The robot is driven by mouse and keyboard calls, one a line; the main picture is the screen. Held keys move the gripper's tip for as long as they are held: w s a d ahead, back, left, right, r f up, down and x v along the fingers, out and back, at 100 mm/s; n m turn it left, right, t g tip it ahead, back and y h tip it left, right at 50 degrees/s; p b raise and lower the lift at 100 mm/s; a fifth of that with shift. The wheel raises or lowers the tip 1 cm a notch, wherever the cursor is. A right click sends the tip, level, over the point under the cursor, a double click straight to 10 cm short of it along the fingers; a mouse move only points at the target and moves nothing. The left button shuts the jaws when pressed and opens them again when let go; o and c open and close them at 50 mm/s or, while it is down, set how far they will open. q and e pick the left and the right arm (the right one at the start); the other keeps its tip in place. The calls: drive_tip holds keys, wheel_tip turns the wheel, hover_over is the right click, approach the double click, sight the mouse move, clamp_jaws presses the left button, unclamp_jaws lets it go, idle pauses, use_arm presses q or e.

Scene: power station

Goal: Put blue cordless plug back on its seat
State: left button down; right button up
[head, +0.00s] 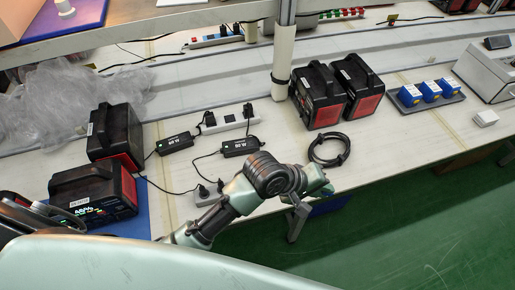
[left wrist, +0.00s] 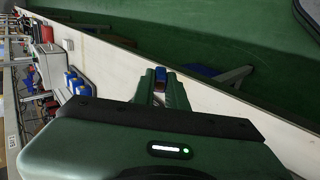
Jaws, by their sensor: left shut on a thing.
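My left gripper (head: 316,187) is over the table's front edge, past a coiled black cable. It also shows in the left wrist view (left wrist: 160,79), with its fingers shut on a small blue plug (left wrist: 158,76). That plug is hard to make out and hidden in the head view. Several blue-and-white plugs (head: 430,89) stand in a row on a grey tray (head: 456,98) to the right, well apart from the gripper. Blue plugs on the tray (left wrist: 82,88) also show in the left wrist view. My right gripper is not in view.
Two black-and-red power units (head: 320,95) stand beside a white post (head: 284,60). The coiled cable (head: 329,150) lies near my gripper. A white box (head: 490,75) and a small white block (head: 486,118) are near the tray. Table between cable and tray is clear.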

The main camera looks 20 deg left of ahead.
use_arm(q)
drive_tip(key=w+a+m+g+y+p, duration=0.2)
drive_tip(key=a+m+y+p, duration=0.25)
drive_tip(key=a, duration=0.45)
drive_tip(key=w+a+m+g+y+p, duration=0.1)
drive_tip(key=a+m+g+y+p, duration=0.25)
drive_tip(key=a+p, duration=0.45)
drive_tip(key=shift+m+t+h, duration=0.3)
drive_tip(key=shift+m+t, duration=0.05)
drive_tip(key=shift+m, duration=0.05)
drive_tip(key=f+b, duration=0.1)
drive_tip(key=b, duration=0.2)
drive_tip(key=a+f+b, duration=0.1)
drive_tip(key=f+b, duration=0.1)
drive_tip(key=b, duration=0.1)
drive_tip(key=f+b, duration=0.2)
drive_tip(key=b, duration=0.1)
drive_tip(key=shift+a+f, duration=0.2)
drive_tip(key=shift+a, duration=0.15)
drive_tip(key=shift+f, duration=0.45)
drive_tip(key=shift+p, duration=0.7)
